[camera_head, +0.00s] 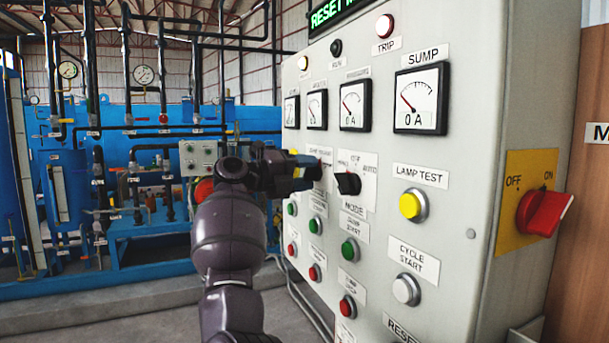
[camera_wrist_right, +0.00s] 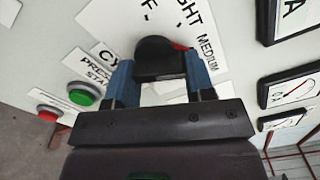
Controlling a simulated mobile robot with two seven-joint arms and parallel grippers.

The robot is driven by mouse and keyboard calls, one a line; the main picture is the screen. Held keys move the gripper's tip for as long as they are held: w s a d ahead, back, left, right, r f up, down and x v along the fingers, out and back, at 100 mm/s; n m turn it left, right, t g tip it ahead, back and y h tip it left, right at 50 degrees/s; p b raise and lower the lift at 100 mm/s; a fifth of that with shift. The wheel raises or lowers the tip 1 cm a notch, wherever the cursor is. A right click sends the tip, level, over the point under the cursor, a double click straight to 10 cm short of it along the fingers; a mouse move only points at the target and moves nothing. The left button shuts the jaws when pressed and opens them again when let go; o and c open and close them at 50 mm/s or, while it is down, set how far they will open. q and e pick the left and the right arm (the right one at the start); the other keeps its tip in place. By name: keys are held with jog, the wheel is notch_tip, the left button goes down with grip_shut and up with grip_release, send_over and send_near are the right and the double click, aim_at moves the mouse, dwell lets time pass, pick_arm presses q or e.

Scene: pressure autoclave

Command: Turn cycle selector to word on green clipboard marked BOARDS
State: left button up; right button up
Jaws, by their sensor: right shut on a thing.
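My right gripper (camera_head: 312,170) reaches the grey control panel from the left in the head view. In the right wrist view its two blue fingers (camera_wrist_right: 160,85) are closed on either side of a black selector knob (camera_wrist_right: 158,58) with a red mark at its right edge. Labels around this knob are partly hidden; "MEDIUM" and parts of "GHT" and "CY" can be read. In the head view the gripper hides this knob. A second black knob, marked MODE (camera_head: 348,183), is just right of the gripper. My left gripper and a green clipboard are in neither view.
The panel (camera_head: 468,150) carries meters, a yellow lamp test button (camera_head: 411,205), a white cycle start button (camera_head: 405,289) and green and red buttons. A red rotary switch (camera_head: 543,212) projects from its right side. Blue tanks and pipework (camera_head: 155,180) stand behind at left.

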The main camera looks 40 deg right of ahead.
dwell(0.4)
jog(key=o, duration=0.9)
jog(key=shift+v, duration=5.45)
jog(key=shift+s, duration=0.1)
